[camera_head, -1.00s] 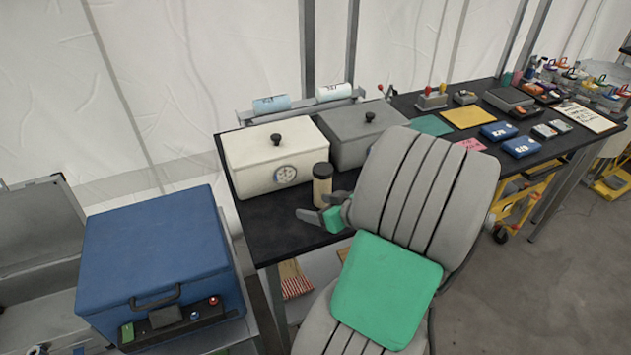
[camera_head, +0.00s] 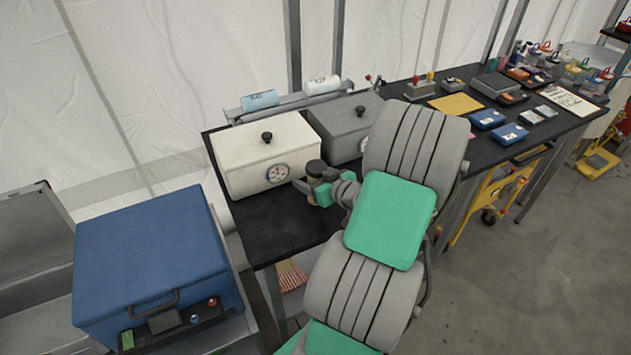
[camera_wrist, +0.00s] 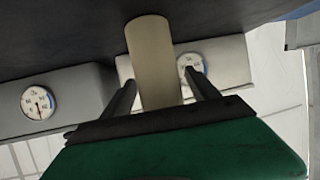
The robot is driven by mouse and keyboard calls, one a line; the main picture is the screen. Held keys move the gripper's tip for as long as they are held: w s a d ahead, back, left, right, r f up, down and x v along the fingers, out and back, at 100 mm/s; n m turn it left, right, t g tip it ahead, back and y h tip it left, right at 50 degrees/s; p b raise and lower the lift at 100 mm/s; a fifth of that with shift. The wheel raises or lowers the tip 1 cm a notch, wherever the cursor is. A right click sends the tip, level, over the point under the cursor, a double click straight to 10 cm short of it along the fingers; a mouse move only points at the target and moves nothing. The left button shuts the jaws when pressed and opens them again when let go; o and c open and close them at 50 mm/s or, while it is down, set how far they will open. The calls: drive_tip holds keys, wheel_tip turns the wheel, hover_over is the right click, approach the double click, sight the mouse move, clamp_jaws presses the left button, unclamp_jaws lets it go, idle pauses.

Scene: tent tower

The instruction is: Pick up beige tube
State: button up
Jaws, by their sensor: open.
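The beige tube (camera_wrist: 150,50) stands between my gripper's two fingers in the wrist view. My gripper (camera_wrist: 160,92) is open, with one dark finger on each side of the tube. Whether the fingers touch it I cannot tell. My gripper (camera_head: 308,190) hides the beige body there.
A white box (camera_head: 245,160) and a grey box (camera_head: 335,140), each with a gauge, stand close behind the tube on the black table (camera_head: 275,222). A blue case (camera_head: 150,250) stands at the left. Papers and small devices lie farther right.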

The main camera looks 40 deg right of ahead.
drive_tip(key=shift+w+f, duration=0.25)
drive_tip(key=shift+w, duration=0.25)
drive_tip(key=shift+c, duration=0.4)
clamp_jaws()
